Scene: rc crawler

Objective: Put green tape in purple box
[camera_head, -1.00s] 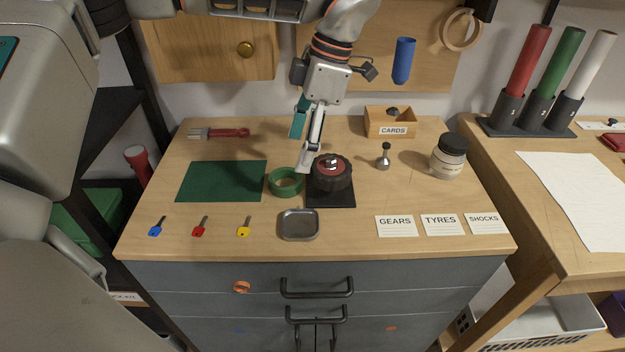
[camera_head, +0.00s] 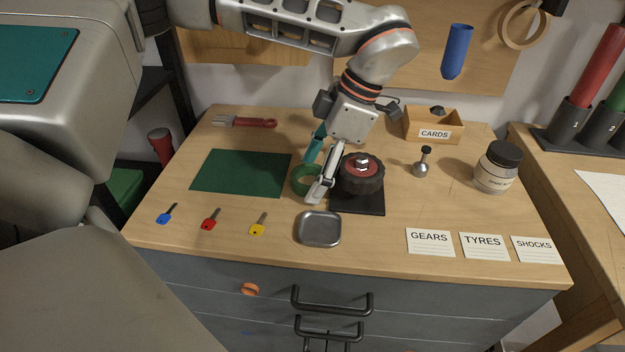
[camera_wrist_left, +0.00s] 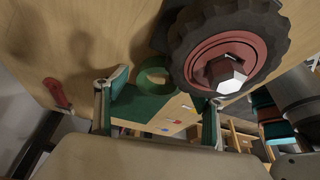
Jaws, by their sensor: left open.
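The green tape (camera_head: 301,181) is a ring lying on the wooden bench top, between the green mat and the wheel. My left gripper (camera_head: 311,180) is open and low over the tape, one finger on its far side and one on its near side. In the left wrist view the tape (camera_wrist_left: 154,76) shows between the two spread fingers (camera_wrist_left: 160,92). Whether a finger touches it I cannot tell. No purple box shows now. My right gripper is not in view.
A black-tyred wheel (camera_head: 360,176) on a dark pad stands close right of the tape. A green mat (camera_head: 240,172) lies left, a metal tray (camera_head: 318,229) in front. Keys and labels line the front; a CARDS box (camera_head: 433,124) and a jar (camera_head: 497,168) stand right.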

